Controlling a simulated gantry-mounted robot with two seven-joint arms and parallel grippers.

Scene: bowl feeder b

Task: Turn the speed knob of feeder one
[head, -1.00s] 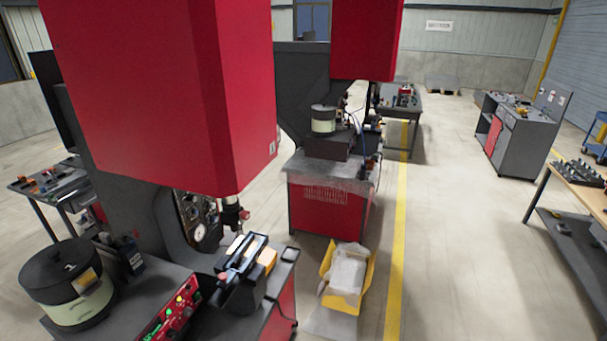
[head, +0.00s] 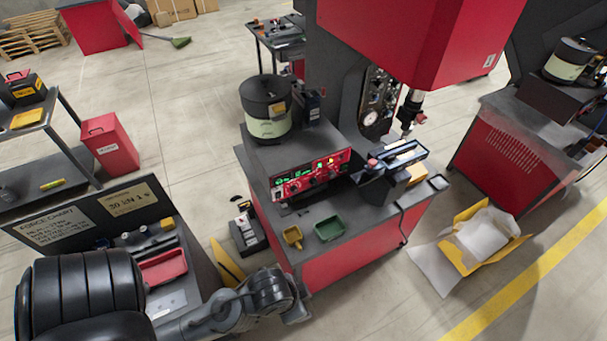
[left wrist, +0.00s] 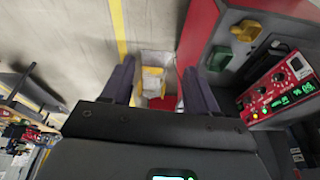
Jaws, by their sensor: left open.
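A bowl feeder (head: 267,124) with a black lid and pale green band stands on the central bench. In front of it is a red control panel (head: 277,190) with green lit readings and small dark knobs; I cannot read which knob is for speed. My right gripper is not seen.
A yellow tray (head: 292,237) and a green tray (head: 330,228) sit on the bench's front. A linear track (head: 398,160) is right of the panel. A second feeder (head: 567,62) stands far right. An open carton (head: 478,240) lies on the floor.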

